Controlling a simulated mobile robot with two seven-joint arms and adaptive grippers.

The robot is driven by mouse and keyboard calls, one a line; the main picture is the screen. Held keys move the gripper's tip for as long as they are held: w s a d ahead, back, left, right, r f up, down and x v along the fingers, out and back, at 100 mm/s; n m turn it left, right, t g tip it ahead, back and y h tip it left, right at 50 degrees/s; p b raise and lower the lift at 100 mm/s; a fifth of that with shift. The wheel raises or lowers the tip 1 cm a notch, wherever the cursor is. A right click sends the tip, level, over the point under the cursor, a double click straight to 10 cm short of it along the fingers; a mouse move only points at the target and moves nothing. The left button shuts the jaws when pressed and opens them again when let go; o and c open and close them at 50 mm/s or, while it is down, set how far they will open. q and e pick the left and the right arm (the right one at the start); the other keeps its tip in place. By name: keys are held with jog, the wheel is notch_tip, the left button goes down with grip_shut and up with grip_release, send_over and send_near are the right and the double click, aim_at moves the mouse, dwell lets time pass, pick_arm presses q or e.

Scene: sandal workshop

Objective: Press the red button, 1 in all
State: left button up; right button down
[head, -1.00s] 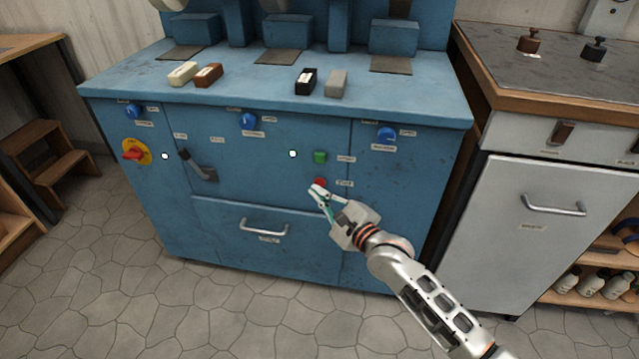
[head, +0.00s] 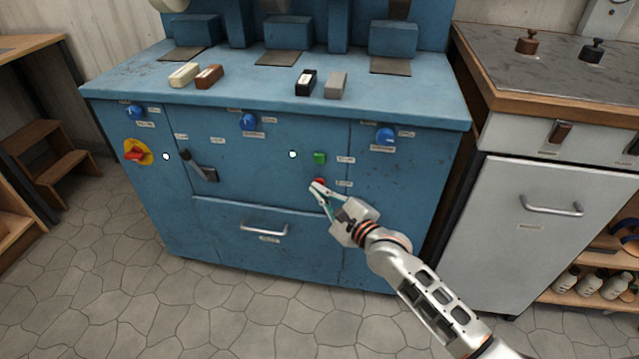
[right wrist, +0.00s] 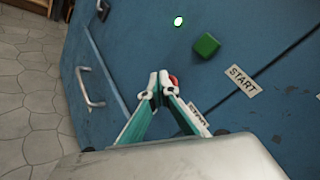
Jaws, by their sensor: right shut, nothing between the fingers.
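The red button (head: 320,181) is on the front of the blue machine, below the green button. My right gripper (head: 318,187) is shut and empty, with its fingertips right at the red button and covering part of it. In the right wrist view the red button (right wrist: 173,80) shows just beside and behind the closed fingertips (right wrist: 159,78). I cannot tell whether the fingertips touch it or whether it is pushed in. My left gripper is not in view.
A green button (head: 319,158) with a START label sits just above. A drawer handle (head: 264,228) sticks out below left.

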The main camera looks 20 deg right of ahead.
jog(key=shift+w+d, duration=0.25)
jog(key=shift+w, duration=0.15)
dwell(0.7)
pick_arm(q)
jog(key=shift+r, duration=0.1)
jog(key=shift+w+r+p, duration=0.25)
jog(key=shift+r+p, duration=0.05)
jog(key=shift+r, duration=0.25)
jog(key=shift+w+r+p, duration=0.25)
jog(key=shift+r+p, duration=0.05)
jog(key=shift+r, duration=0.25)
pick_arm(e)
jog(key=shift+s+a, duration=0.45)
jog(key=shift+s, duration=0.3)
jog(key=shift+f, duration=0.1)
